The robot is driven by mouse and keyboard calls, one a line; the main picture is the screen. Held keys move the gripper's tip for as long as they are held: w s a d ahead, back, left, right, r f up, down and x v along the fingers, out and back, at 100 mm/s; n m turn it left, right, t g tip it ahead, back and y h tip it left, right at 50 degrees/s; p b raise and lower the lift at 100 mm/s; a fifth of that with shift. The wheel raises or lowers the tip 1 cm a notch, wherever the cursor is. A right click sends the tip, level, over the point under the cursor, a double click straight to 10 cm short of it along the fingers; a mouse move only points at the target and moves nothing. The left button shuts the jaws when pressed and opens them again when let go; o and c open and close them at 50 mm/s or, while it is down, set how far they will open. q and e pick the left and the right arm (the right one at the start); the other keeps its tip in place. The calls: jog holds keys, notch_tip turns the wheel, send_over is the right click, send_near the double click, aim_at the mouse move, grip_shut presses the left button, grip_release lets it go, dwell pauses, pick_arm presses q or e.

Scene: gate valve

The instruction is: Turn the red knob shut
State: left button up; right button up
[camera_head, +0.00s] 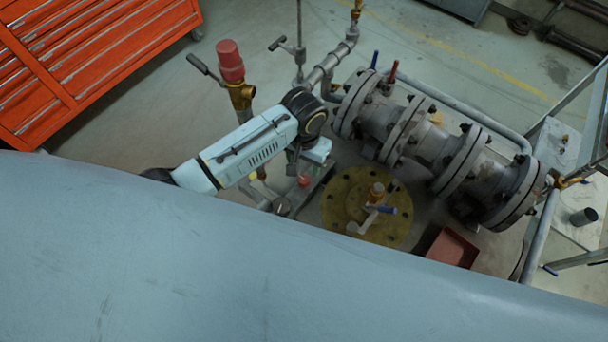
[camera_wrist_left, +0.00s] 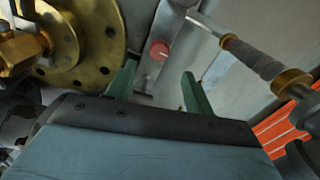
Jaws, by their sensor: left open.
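The small round red knob (camera_head: 304,181) sits low on a grey plate beside the yellow flange disc. It also shows in the left wrist view (camera_wrist_left: 159,49), just beyond the fingers, with its round face toward the camera. My left gripper (camera_wrist_left: 160,72) is open, with its two green fingers spread on either side of the line to the knob and nothing between them. In the head view the left gripper (camera_head: 299,165) points down just above the knob. I cannot tell the exact gap between fingertips and knob. My right gripper is in neither view.
A brass valve with a red cap (camera_head: 230,62) stands left of my arm. A large flanged pipe (camera_head: 430,145) runs to the right. A yellow flange disc (camera_head: 345,225) with a blue-handled valve (camera_head: 381,209) lies near the knob. In the wrist view a lever handle (camera_wrist_left: 255,60) is close on the right.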

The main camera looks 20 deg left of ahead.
pick_arm(q)
notch_tip(320, 180, down, 8)
jog(key=shift+r+b, duration=0.15)
jog(key=shift+b, duration=0.3)
jog(key=shift+c, duration=0.2)
jog(key=c, duration=0.9)
